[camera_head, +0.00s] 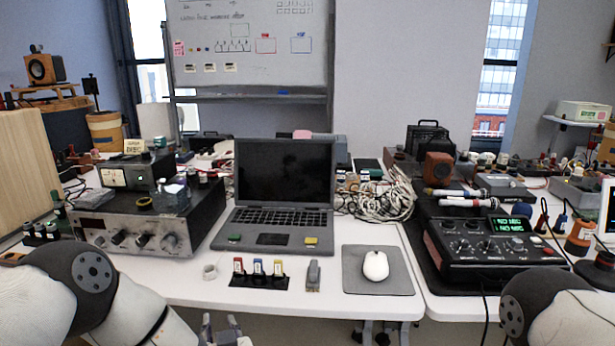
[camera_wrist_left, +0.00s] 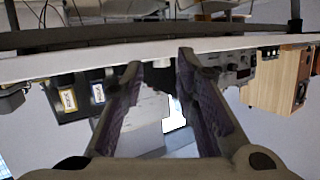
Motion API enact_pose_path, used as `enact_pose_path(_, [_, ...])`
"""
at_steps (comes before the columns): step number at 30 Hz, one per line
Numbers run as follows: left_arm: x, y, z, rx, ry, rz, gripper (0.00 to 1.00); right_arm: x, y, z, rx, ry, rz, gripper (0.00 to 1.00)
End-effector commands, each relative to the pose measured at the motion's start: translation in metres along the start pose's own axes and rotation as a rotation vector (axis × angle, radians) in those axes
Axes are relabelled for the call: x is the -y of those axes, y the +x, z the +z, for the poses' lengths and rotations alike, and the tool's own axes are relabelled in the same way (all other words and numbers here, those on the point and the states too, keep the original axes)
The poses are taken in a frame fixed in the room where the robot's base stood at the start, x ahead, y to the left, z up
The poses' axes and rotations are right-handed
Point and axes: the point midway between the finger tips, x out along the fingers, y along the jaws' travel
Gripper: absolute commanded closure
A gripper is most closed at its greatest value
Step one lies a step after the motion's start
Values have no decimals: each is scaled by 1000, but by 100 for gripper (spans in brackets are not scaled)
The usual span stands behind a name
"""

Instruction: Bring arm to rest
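My left arm (camera_head: 110,290) comes in at the lower left of the head view, white with a dark joint. My left gripper (camera_head: 220,322) shows at the bottom edge, in front of the table's front edge. In the left wrist view its two fingers (camera_wrist_left: 160,60) stand apart with nothing between them, so it is open and empty. My right arm (camera_head: 555,310) shows at the lower right; its gripper is out of view.
The white table (camera_head: 190,280) carries a laptop (camera_head: 284,180), a knobbed amplifier (camera_head: 140,230), a mouse (camera_head: 376,266) on a grey pad (camera_head: 355,285), small labelled bottles (camera_head: 258,270) and a black mixer (camera_head: 495,245). Cables lie behind. The front edge strip is mostly bare.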

Motion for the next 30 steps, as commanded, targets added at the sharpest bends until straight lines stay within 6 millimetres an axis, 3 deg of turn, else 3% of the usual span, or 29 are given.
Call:
enact_pose_path(1, [-1,-16,38,95,38,91,72,0,0,1,1,0,0,60])
enact_pose_path(3, [6,-45,95,257,82,207,72,0,0,1,3,0,0,60])
enact_pose_path(6, [34,-102,170,526,142,321,72,0,0,2,4,0,0,60])
enact_pose_path(9, [80,-171,226,810,193,370,72,0,0,2,4,0,0,60])
enact_pose_path(12, [132,-241,258,1075,235,364,72,0,0,2,4,0,0,60])
enact_pose_path(15, [175,-299,268,1282,265,329,72,0,0,2,3,0,0,60])
enact_pose_path(19, [207,-342,268,1433,284,287,72,0,0,2,4,0,0,60])
enact_pose_path(22, [214,-352,267,1469,287,275,72,0,0,2,4,0,0,60])
enact_pose_path(30, [214,-352,267,1467,287,276,72,0,0,2,4,0,0,60])
